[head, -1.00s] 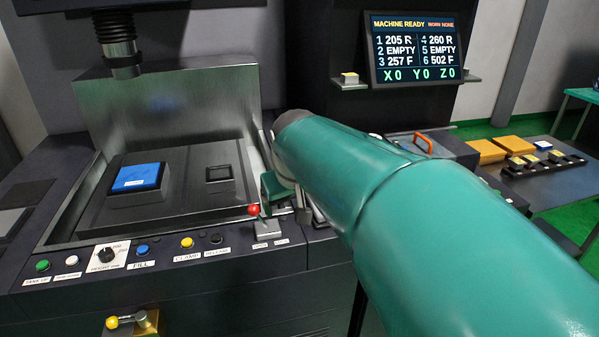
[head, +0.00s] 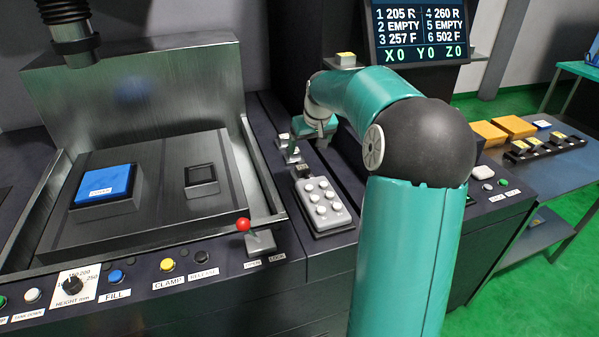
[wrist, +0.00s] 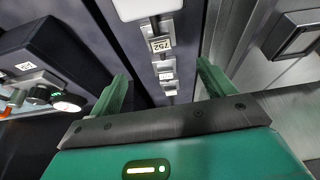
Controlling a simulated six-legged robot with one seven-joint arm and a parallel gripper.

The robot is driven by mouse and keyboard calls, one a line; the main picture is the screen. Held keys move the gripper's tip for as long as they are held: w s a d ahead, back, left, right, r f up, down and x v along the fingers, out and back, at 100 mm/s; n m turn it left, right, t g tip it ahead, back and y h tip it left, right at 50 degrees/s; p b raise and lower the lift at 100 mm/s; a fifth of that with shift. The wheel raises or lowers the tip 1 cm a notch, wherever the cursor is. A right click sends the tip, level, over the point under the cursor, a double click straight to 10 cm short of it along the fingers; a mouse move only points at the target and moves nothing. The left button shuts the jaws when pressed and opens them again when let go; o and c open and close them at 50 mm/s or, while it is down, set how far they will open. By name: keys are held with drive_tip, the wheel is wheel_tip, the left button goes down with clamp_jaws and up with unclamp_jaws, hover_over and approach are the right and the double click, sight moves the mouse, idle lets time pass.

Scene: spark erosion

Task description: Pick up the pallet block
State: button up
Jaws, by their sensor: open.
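No thing in view is labelled as the pallet block, so I cannot tell for certain which it is. My gripper (wrist: 162,80) is open and empty, above the console strip. In the head view my gripper (head: 314,128) is small and its fingertips are hard to make out. A dark block with a square recess (head: 201,178) sits on the tank plate.
A blue-topped block (head: 103,185) is in the tank at left. A red-knobbed lever (head: 243,226) and a grey keypad (head: 322,204) stand near the arm. A dark rack (head: 520,156) with yellow-topped pieces is on the right table.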

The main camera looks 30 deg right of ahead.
hover_over(303, 167)
drive_tip(key=s, duration=0.3)
drive_tip(key=f, duration=0.6)
drive_tip(key=shift+w+a+f, duration=0.15)
drive_tip(key=shift+a, duration=0.05)
drive_tip(key=shift+w+f, duration=0.4)
drive_tip(key=shift+f, duration=0.1)
drive_tip(key=shift+w+f, duration=0.1)
drive_tip(key=shift+f, duration=0.4)
drive_tip(key=x, duration=0.4)
drive_tip(key=shift+w, duration=0.25)
drive_tip(key=shift+s+r, duration=0.1)
drive_tip(key=shift+s, duration=0.05)
drive_tip(key=c, duration=1.4)
